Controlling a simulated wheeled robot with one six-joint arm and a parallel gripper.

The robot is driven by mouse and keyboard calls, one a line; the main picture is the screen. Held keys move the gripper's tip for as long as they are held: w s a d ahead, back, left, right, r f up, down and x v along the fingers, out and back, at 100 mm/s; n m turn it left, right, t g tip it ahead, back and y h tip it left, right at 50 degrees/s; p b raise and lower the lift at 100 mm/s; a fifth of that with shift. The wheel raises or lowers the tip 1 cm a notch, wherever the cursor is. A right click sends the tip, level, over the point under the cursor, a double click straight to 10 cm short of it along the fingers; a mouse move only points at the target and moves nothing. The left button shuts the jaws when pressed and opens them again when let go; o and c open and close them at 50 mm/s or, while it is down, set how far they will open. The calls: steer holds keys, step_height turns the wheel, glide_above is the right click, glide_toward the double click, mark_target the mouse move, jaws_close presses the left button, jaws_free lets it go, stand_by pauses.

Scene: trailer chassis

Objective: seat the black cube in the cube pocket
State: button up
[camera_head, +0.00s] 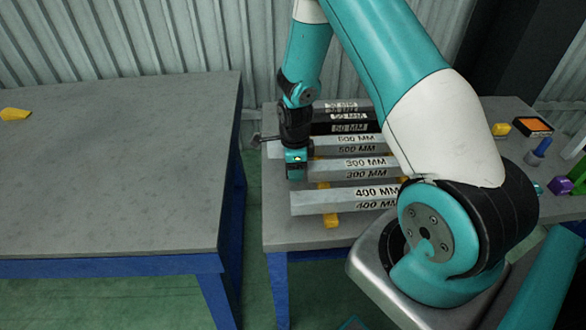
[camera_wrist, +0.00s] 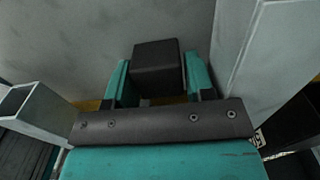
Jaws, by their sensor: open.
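In the wrist view, the black cube (camera_wrist: 157,62) sits between the two teal fingers of my gripper (camera_wrist: 157,80). The fingers are open, with a narrow gap visible at the right side of the cube. I cannot tell whether the left finger touches it. In the head view, my gripper (camera_head: 296,172) points down among the labelled bars at the left end of the right table. The cube is not distinguishable in that view. I cannot make out the cube pocket in either view.
Labelled metal bars, such as the 400 MM bar (camera_head: 345,199), lie on yellow supports (camera_head: 330,218) close to my gripper. The right table also carries an orange-topped box (camera_head: 533,127) and a purple block (camera_head: 559,185). The left table (camera_head: 120,160) is mostly clear.

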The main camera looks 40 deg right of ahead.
steer(key=shift+c, duration=0.2)
steer(key=c, duration=0.6)
